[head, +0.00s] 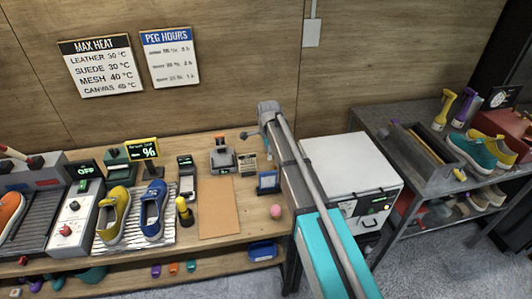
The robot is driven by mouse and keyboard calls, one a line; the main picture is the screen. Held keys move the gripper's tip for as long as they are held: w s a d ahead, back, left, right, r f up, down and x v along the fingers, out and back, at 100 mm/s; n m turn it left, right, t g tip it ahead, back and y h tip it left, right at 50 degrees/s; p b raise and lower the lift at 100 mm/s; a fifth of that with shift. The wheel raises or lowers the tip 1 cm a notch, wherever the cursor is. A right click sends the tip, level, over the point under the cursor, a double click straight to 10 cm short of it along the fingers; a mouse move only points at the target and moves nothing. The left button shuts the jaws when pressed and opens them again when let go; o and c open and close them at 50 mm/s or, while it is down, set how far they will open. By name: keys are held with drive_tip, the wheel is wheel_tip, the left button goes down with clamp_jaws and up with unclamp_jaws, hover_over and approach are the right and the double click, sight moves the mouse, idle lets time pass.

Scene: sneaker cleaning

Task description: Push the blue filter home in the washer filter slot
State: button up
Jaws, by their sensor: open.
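The washer (350,168) is a white box at the right of the wooden bench, with its lid shut. Its front panel carries a small lit display and knobs, with a dark handle-like part lower down. I cannot make out the filter slot or a blue filter in it; my arm covers the washer's left side. My arm rises from the bottom across the middle. I cannot make out my gripper's fingers.
The wooden bench (219,207) bears a brown mat, a blue sneaker (152,210), a yellow sneaker (114,214) and a pink ball (276,211). A blue tray (262,251) is on the shelf below. A grey rack (430,228) with shoes and bottles stands right. Grey floor is clear at lower right.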

sight(268, 172)
drive_tip(key=shift+f+b, duration=5.5)
drive_tip(key=shift+f, duration=0.25)
drive_tip(key=shift+c, duration=0.2)
clamp_jaws()
